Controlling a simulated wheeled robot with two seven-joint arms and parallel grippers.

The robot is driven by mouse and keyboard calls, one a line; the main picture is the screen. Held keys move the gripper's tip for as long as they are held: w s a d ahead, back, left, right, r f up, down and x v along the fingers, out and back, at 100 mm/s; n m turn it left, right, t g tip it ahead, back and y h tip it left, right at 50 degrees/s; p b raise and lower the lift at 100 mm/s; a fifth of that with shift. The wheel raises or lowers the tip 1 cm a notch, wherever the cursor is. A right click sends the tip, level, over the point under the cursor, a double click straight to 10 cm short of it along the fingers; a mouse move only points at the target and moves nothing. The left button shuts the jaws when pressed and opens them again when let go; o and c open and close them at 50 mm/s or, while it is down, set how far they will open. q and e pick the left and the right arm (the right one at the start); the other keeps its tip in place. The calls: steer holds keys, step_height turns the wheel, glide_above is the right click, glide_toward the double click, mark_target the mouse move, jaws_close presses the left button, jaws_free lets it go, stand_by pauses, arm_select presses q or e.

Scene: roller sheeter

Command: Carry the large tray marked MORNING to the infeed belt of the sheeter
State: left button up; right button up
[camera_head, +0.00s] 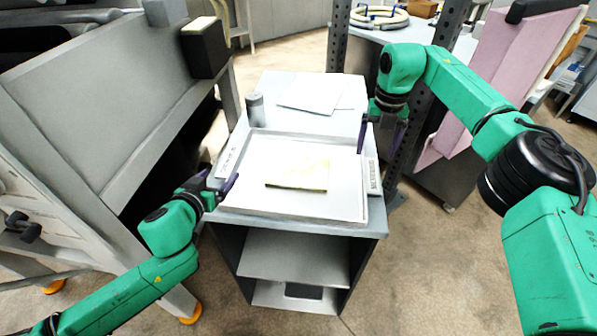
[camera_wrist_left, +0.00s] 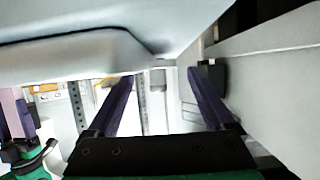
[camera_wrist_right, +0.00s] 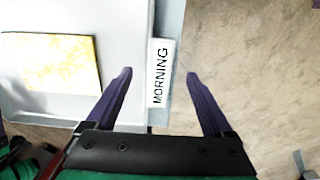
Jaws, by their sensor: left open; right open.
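The large white tray (camera_head: 330,209) lies flat on top of a grey cabinet, with a pale yellow slab (camera_head: 297,177) on it. Its MORNING label (camera_head: 374,177) is on the right rim and reads clearly in the right wrist view (camera_wrist_right: 160,72). My right gripper (camera_head: 381,146) is open above the right rim; in its wrist view the fingers (camera_wrist_right: 158,74) lie either side of the label. My left gripper (camera_head: 222,183) is open at the left rim, below a second label (camera_head: 230,158). In the left wrist view a pale edge (camera_wrist_left: 70,60) hangs over the left fingers (camera_wrist_left: 160,75); contact cannot be told.
A large grey machine (camera_head: 110,95) stands close on the left; its infeed belt cannot be made out. A grey cylinder (camera_head: 256,109) and white sheets (camera_head: 315,93) are behind the tray. A dark post (camera_head: 338,40) and pink panel (camera_head: 495,65) stand right. Floor shows in front.

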mark_target(224, 170)
arm_select(q)
steer(key=x, duration=0.5)
steer(key=shift+w+f, duration=0.2)
steer(key=shift+w, duration=0.15)
arm_select(e)
steer(key=f, duration=0.5)
steer(key=shift+w+f, duration=0.25)
steer(key=shift+w, duration=0.15)
arm_select(q)
steer(key=shift+s, duration=0.1)
arm_select(e)
steer(key=shift+s, duration=0.2)
arm_select(q)
jaws_close()
arm_select(e)
steer(key=shift+w, duration=0.1)
jaws_close()
arm_select(q)
steer(key=shift+r, duration=0.1)
arm_select(e)
steer(key=shift+r, duration=0.1)
